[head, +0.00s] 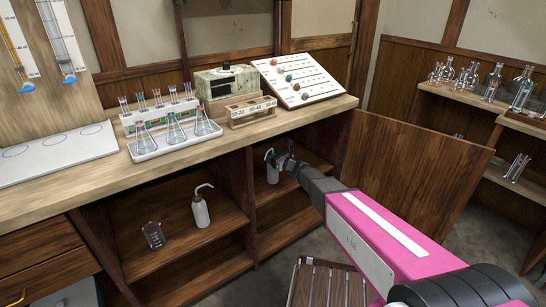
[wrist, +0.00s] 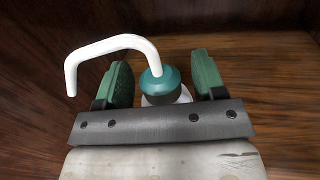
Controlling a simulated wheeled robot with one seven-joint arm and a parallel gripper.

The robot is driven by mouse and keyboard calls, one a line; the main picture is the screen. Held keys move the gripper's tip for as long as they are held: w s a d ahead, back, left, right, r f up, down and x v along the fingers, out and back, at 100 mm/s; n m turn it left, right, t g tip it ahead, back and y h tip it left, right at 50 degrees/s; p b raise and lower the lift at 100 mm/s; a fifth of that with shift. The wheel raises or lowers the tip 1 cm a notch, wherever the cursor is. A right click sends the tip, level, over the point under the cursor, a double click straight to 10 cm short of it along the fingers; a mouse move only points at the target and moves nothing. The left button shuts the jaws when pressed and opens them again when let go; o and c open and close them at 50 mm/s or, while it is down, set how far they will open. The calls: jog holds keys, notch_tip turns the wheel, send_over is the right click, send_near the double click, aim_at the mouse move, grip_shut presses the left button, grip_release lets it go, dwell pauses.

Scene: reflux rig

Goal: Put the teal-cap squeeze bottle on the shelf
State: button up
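The teal-cap squeeze bottle (head: 272,174) stands in the right compartment under the bench. In the wrist view its teal cap (wrist: 157,84) and bent white spout (wrist: 100,45) show, with a little white shoulder below. My gripper (head: 284,157) reaches into that compartment at the bottle. In the wrist view my gripper's green fingers (wrist: 160,75) stand on either side of the bottle, apart from the cap, and look open. The lower body of the bottle is hidden by my gripper there.
Another white squeeze bottle (head: 200,209) and a beaker (head: 153,235) stand in the left compartment. The wooden divider (head: 237,200) is left of my gripper. The bench top (head: 240,142) holds flask racks and boxes. A wooden door panel (head: 415,180) stands at right. Glassware shelves (head: 470,105) are farther right.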

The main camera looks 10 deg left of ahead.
jog(key=shift+r, duration=0.1)
jog(key=shift+s+d, duration=0.15)
jog(key=shift+d, duration=0.05)
jog(key=v, duration=1.1)
jog(key=shift+s+d, duration=0.15)
jog(key=shift+d, duration=0.1)
jog(key=s+d+f+n+g+h, duration=0.1)
jog(key=s+d+n+g+h, duration=0.2)
jog(key=s+d+n+h, duration=0.2)
jog(key=s+d+f+n+g+h, duration=0.1)
jog(key=s+d+n+g+h, duration=0.2)
jog(key=d+n, duration=0.8)
jog(key=s+d+f+n+g+h, duration=0.1)
jog(key=s+d+n+g+h, duration=0.2)
jog(key=d, duration=1.5)
jog(key=s+n+h, duration=0.4)
jog(key=s+n, duration=0.1)
jog(key=s, duration=0.2)
jog(key=shift+s+f+h, duration=0.25)
jog(key=shift+s+h, duration=0.05)
jog(key=shift+s, duration=0.05)
